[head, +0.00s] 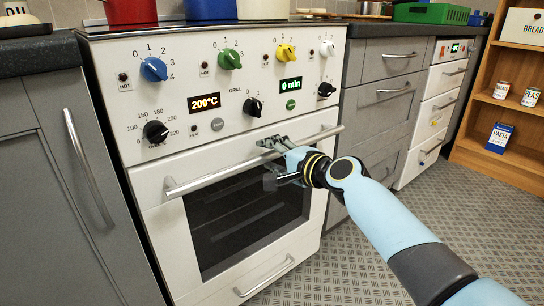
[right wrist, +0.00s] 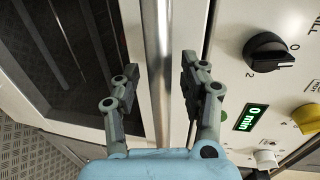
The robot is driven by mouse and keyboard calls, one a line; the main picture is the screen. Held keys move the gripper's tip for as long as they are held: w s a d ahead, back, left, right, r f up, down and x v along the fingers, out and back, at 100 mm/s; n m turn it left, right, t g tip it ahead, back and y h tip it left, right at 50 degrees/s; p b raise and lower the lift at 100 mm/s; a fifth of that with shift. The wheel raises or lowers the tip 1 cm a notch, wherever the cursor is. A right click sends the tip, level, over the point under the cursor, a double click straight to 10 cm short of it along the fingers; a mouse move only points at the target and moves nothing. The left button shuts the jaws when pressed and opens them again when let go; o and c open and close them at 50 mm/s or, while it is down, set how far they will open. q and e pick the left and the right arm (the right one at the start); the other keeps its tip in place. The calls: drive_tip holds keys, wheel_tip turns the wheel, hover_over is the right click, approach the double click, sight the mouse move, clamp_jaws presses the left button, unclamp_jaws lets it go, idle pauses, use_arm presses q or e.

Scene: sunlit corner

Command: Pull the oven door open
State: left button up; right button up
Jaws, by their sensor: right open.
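The oven (head: 155,205) is white, with its door shut and a dark window (head: 240,220). A long metal handle bar (head: 215,172) runs across the top of the door; it also shows in the right wrist view (right wrist: 158,60). My right gripper (head: 270,158) is at the right part of the handle. In the right wrist view my right gripper (right wrist: 156,85) is open, with one finger on each side of the bar and a gap visible on both sides. My left gripper is not in view.
The control panel above the door has coloured knobs, including a blue one (head: 153,69), and displays reading 200°C and 0 min. Grey cabinets (head: 385,90) flank the oven. A wooden shelf (head: 500,115) stands at the right. The patterned floor (head: 335,275) in front is clear.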

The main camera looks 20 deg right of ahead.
drive_tip(key=shift+c, duration=0.3)
clamp_jaws()
drive_tip(key=shift+f, duration=0.1)
